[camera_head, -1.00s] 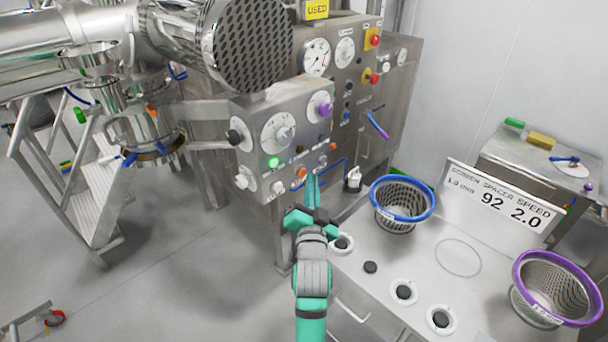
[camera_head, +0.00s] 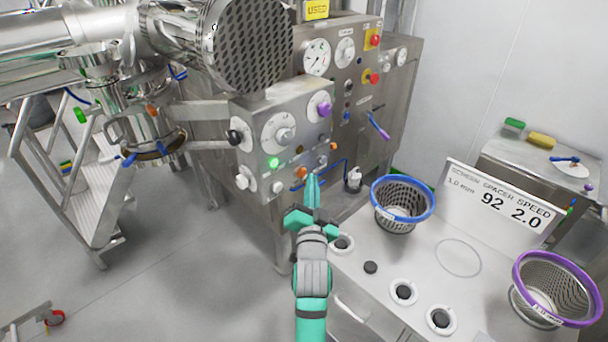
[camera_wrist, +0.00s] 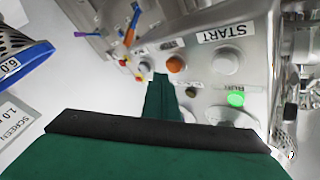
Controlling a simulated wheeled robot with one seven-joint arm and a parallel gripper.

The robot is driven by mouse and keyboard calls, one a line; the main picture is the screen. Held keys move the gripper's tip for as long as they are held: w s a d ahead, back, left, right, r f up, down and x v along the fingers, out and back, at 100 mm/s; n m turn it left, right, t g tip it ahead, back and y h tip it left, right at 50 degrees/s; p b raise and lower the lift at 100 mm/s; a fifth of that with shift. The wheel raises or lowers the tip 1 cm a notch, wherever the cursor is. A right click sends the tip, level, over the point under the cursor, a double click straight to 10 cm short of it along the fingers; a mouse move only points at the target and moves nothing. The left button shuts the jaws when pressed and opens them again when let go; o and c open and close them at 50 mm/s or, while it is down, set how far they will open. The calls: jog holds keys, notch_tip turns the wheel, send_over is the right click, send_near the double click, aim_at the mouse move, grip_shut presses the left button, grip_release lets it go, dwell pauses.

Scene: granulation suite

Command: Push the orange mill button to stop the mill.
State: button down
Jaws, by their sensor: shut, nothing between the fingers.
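The mill's grey control panel (camera_head: 257,131) stands left of and beyond my gripper (camera_head: 313,178). A small orange button (camera_head: 301,174) shows on its lower right, close to my fingertips; a second orange knob (camera_head: 333,146) is farther right. I cannot read which one is labelled for the mill. In the wrist view, a round orange button (camera_wrist: 176,64) lies just ahead of my gripper (camera_wrist: 161,78). I see no clear contact, and the gap is hard to judge. My fingers are shut and empty. A green light (camera_head: 273,162) is lit on the panel.
The wrist view shows a START label (camera_wrist: 221,33). The bench right of my gripper carries a blue-rimmed screen basket (camera_head: 402,204), a purple-rimmed basket (camera_head: 557,290) and several black knobs. A sign (camera_head: 500,203) reads 92 and 2.0. The floor at left is mostly clear.

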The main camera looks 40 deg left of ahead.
dwell(0.7)
jog(key=shift+a, duration=0.45)
jog(key=shift+w+a, duration=0.1)
jog(key=shift+a, duration=0.35)
dwell(0.6)
jog(key=shift+d, duration=0.15)
dwell(0.3)
jog(key=shift+d, duration=0.75)
jog(key=d, duration=0.5)
jog(key=shift+s, duration=0.25)
dwell(0.8)
